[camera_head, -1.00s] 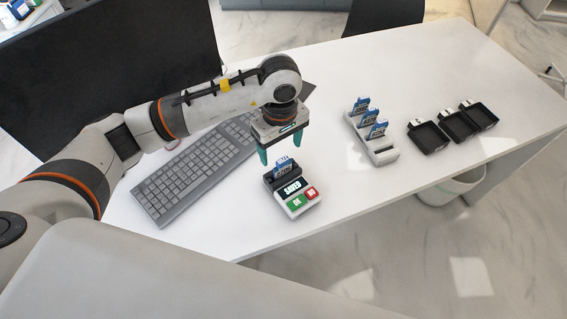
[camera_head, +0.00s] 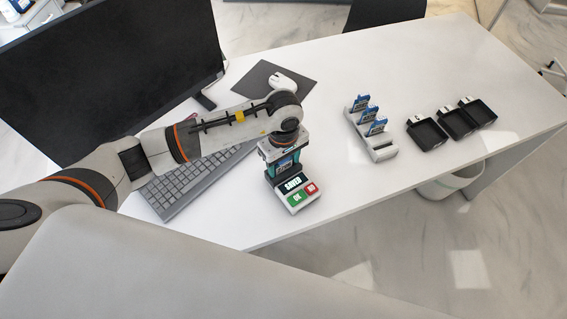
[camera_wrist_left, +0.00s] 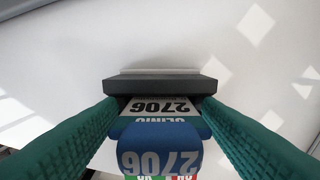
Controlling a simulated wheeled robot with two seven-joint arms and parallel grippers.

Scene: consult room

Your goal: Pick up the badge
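A blue and white badge (camera_head: 285,164) stands in the slot of a small badge reader (camera_head: 296,193), whose screen reads "SAVED" above a green and a red key. In the left wrist view the badge (camera_wrist_left: 160,150) shows the number 2706. My left gripper (camera_head: 284,172) is lowered over the badge, one teal finger on each side. The fingers look open, with narrow gaps beside the badge; contact is not clear. In the left wrist view the dark top of the reader (camera_wrist_left: 160,86) lies just beyond the fingertips (camera_wrist_left: 160,108). My right gripper is not in view.
A keyboard (camera_head: 190,182) and monitor (camera_head: 110,75) stand to the left, a mouse (camera_head: 282,82) on a dark pad behind. A white rack (camera_head: 383,153) with several blue badges and three black trays (camera_head: 428,135) sit to the right. The table (camera_head: 340,195) is clear between.

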